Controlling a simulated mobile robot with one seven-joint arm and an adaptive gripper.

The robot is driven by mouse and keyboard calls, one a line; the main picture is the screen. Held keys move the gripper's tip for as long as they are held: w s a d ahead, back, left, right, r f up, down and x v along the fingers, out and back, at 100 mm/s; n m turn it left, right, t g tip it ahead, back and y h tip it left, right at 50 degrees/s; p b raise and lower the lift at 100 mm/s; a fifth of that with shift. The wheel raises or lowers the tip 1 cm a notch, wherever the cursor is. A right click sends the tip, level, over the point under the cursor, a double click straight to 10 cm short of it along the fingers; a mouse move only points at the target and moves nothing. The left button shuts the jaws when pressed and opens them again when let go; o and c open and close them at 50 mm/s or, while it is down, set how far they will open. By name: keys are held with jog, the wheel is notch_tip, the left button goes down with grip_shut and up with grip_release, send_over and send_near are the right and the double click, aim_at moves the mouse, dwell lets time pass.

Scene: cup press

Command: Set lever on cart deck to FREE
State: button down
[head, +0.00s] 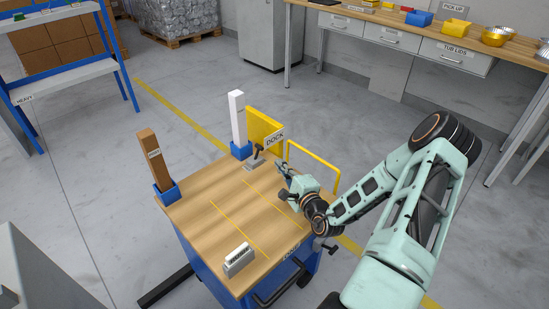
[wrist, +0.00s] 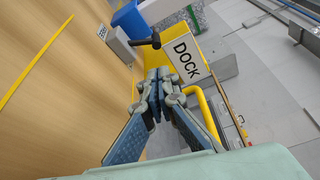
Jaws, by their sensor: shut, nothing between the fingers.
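The lever (head: 258,154) is a dark handle on a small grey base (head: 254,165), near the far edge of the wooden cart deck (head: 200,205). In the wrist view the dark lever (wrist: 147,41) sticks out from its grey base toward the DOCK sign. A small label beside the base is too small to read. My gripper (head: 282,168) is over the deck, to the right of the lever and apart from it. In the wrist view my gripper (wrist: 158,76) has its fingertips together and empty, pointing toward the lever.
A white DOCK sign (head: 275,138) on a yellow panel (head: 263,124) stands just behind the lever. A yellow rail (head: 318,162) runs along the deck's right edge. A white post (head: 237,118) and a brown post (head: 155,155) stand in blue holders.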

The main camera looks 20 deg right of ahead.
aim_at(257, 154)
jog(key=w, duration=0.3)
jog(key=w+b, duration=0.1)
jog(key=w, duration=0.5)
jog(key=shift+w+a+f+b, duration=0.15)
jog(key=shift+a+f+b, duration=0.15)
jog(key=shift+f+b, duration=0.1)
